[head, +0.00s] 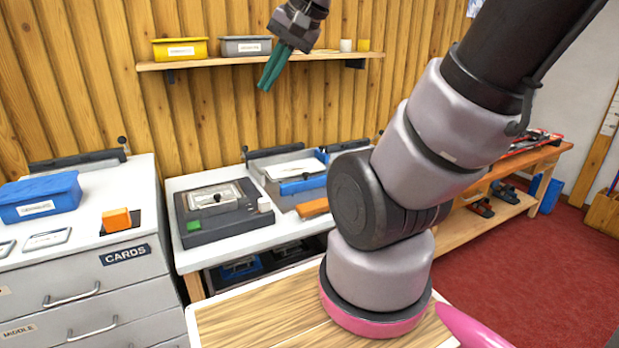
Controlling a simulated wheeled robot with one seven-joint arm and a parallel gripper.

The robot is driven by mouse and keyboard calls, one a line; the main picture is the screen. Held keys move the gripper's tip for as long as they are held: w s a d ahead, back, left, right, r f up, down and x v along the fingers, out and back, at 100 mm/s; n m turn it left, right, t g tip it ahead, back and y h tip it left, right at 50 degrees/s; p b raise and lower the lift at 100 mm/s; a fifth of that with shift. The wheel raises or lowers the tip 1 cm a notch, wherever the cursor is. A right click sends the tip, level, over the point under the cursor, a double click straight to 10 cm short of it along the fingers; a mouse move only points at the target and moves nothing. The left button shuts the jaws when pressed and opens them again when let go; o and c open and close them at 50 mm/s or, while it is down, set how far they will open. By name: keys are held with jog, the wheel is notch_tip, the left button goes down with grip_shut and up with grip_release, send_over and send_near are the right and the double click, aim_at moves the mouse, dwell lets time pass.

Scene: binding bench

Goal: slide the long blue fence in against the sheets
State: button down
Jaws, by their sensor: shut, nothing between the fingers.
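My arm hides the right end of this area. My gripper (269,84) has teal fingers, points down and is shut and empty. It hangs high in front of the wooden wall, above the bench and well clear of the fence and sheets.
An orange bar (313,208) lies in front of the fence. A dark device (217,212) with green and white buttons stands to the left. A shelf (225,61) with a yellow bin (180,49) and a grey bin (246,46) is behind my gripper. A drawer cabinet (90,262) stands at left.

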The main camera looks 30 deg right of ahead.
jog(key=w+d+f+m+t+y, duration=0.1)
jog(key=w+d+f+m, duration=0.2)
jog(key=w+f+m, duration=0.6)
jog(key=w+d+f+m+t+y, duration=0.1)
jog(key=w+d+f+m+y, duration=0.1)
jog(key=w+d+f+m, duration=0.45)
jog(key=w+d+f+m+t+h, duration=0.1)
jog(key=w+d+f+m+h, duration=0.25)
jog(key=d+f+m, duration=0.55)
jog(key=w+d+f+m+h, duration=0.3)
jog(key=d+f+m+h, duration=0.15)
jog(key=d+f, duration=0.45)
jog(key=y, duration=0.1)
send_near(307, 179)
jog(key=f, duration=0.1)
jog(key=s+f, duration=0.1)
jog(key=f, duration=0.1)
jog(key=shift+s, duration=0.15)
jog(key=w, duration=0.3)
jog(key=shift+w+a+f, duration=0.1)
jog(key=shift+w+f, duration=0.1)
jog(key=shift+w, duration=0.55)
jog(key=shift+w, duration=0.1)
